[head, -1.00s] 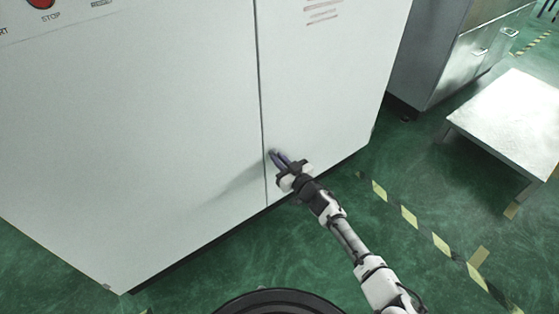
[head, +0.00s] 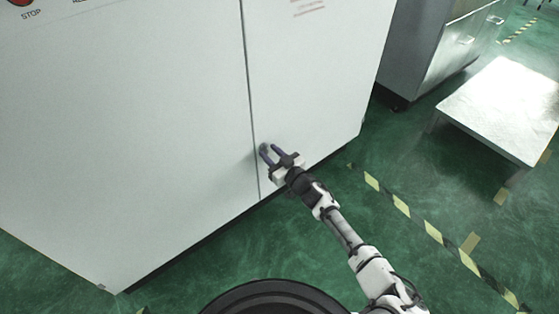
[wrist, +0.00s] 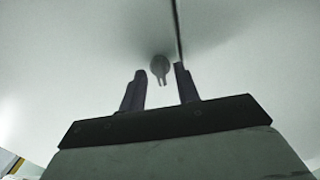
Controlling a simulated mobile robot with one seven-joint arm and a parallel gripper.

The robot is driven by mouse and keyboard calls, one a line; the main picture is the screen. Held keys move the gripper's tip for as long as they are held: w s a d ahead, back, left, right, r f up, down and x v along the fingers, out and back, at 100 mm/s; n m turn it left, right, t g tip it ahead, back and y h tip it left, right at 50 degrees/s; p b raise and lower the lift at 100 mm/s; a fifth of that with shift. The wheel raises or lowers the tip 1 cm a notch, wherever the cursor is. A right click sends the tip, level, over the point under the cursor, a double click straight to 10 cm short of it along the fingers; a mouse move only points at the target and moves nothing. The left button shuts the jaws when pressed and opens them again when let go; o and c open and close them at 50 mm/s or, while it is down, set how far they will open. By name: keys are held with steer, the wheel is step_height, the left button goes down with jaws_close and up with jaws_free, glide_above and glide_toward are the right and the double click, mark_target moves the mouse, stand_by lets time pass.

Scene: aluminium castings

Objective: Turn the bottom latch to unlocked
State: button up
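The bottom latch (wrist: 161,67) is a small grey round knob with a narrow tab. In the wrist view it sits on the white cabinet front just left of the dark door seam, its tab pointing down toward me. My gripper (wrist: 158,80) is open, with one dark finger on each side of the latch's line and the latch beyond the tips. In the head view my gripper (head: 269,150) is at the cabinet (head: 130,130) front near the seam, low down. The latch shows there as a small grey spot by the fingertips, partly hidden.
A low light-coloured table (head: 505,105) stands at the right on the green floor (head: 330,240). A grey cabinet (head: 440,50) is behind it. Yellow and black tape (head: 402,205) runs along the floor. The floor between is clear.

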steer(key=v, duration=1.3)
steer(key=shift+s, duration=0.25)
steer(key=shift+d, duration=0.2)
